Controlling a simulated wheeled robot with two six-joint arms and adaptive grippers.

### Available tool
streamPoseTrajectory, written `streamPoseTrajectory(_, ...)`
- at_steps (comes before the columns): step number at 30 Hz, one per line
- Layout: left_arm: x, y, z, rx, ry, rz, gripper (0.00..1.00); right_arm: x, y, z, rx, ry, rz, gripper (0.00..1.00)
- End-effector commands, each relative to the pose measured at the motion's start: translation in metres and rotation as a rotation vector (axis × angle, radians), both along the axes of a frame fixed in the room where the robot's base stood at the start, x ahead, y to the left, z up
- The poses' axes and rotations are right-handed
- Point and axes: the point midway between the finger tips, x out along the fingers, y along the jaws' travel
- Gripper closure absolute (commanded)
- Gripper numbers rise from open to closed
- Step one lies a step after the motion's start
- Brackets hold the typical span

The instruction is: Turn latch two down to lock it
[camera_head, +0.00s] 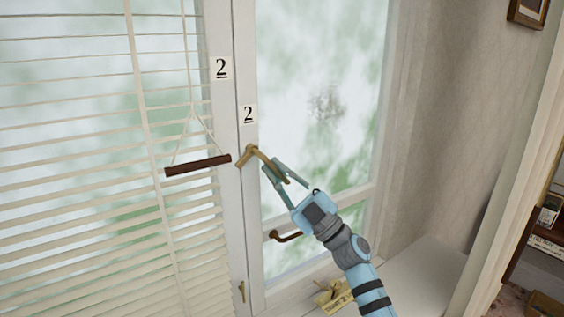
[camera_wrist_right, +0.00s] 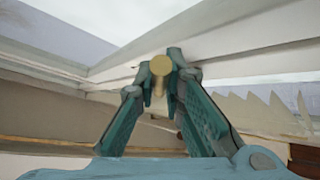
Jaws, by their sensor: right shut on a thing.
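Latch two is a brass handle (camera_head: 246,157) on the white window frame, below two labels marked 2. Its arm slants down to the right from its pivot. My right gripper (camera_head: 277,176) has its fingers around the free end of the latch arm. In the right wrist view, the round brass end of the latch (camera_wrist_right: 160,66) sits between the fingertips of the right gripper (camera_wrist_right: 161,78). My left gripper is not in view.
A dark wooden bar (camera_head: 197,165) hangs on cords before the blinds (camera_head: 80,190), left of the latch. A brown curved handle (camera_head: 286,236) sits lower on the window, beside my right arm. A tag (camera_head: 334,296) lies on the sill (camera_head: 425,275). Shelves stand at the far right.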

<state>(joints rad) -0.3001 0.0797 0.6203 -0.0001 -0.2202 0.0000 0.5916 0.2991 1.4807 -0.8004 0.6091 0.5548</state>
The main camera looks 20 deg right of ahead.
Motion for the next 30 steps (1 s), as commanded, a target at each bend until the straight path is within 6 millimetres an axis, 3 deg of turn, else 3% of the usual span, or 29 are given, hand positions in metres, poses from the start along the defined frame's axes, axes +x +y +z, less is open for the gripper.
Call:
streamPoseTrajectory(8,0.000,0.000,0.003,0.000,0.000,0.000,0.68,-0.003,0.013,-0.007,0.260,0.056,0.003,1.00)
streamPoseTrajectory(18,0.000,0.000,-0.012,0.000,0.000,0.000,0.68,-0.007,0.028,-0.013,0.530,0.113,0.005,1.00)
streamPoseTrajectory(30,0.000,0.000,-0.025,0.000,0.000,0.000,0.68,-0.009,0.036,-0.012,0.680,0.146,0.003,1.00)
